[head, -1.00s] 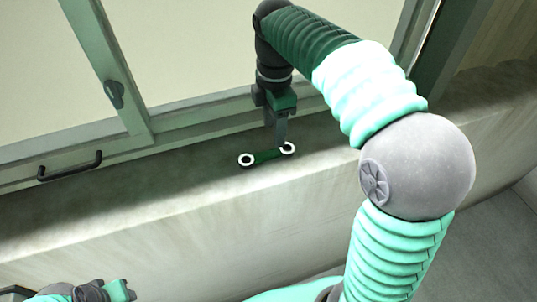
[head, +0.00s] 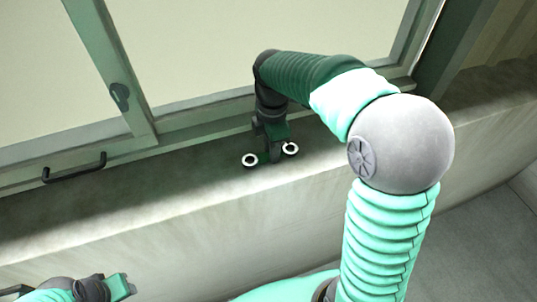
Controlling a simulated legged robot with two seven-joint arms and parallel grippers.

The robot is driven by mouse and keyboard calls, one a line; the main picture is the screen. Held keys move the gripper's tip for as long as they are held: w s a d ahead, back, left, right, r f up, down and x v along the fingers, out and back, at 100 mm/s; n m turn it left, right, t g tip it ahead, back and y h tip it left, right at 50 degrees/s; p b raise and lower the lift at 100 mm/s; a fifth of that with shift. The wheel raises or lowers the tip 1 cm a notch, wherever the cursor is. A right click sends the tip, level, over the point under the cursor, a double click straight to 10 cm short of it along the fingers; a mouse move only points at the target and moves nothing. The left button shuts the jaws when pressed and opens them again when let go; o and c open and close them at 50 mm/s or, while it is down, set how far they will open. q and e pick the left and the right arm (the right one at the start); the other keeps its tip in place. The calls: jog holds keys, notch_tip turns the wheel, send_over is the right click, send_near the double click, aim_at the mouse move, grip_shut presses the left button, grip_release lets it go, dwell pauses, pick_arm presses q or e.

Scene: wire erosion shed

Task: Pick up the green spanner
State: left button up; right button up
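The green spanner (head: 263,157) lies flat on the stone window ledge, with a pale ring-like end on the left and another on the right. My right gripper (head: 271,158) points down from above at the middle of the spanner's handle and hides part of it. Its fingers overlap the handle in the head view, and their gap does not show, so I cannot tell whether they are closed on it.
The stone ledge (head: 180,192) runs across the view and is clear on both sides of the spanner. The green window frame (head: 195,120) stands right behind it, with a dark handle (head: 75,167) at the left. The ledge drops off along its front edge.

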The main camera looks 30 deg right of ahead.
grip_shut()
jog(key=shift+s+d, duration=0.1)
jog(key=shift+d, duration=0.35)
jog(key=shift+a, duration=0.1)
